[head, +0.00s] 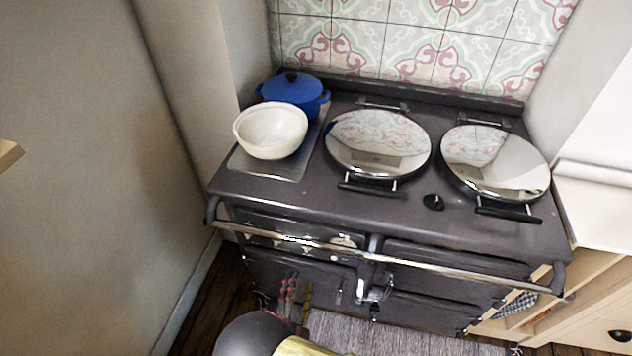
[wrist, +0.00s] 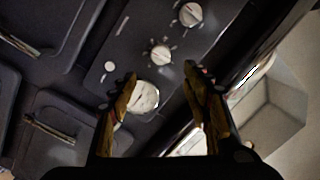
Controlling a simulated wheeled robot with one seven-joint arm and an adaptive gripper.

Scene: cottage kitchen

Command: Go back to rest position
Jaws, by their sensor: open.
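My gripper (wrist: 160,80) shows in the wrist view with its two fingers spread apart and nothing between them. Behind the fingers is the dark front of the stove, with white knobs and a round white dial.
A white bowl (head: 272,132) and a blue lidded pot (head: 292,92) stand at the stove's left. Two shiny round lids (head: 378,142) cover the hotplates. A metal rail (head: 400,262) runs along the stove front. A wall (head: 80,180) is at left, wooden cabinets (head: 585,310) at right.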

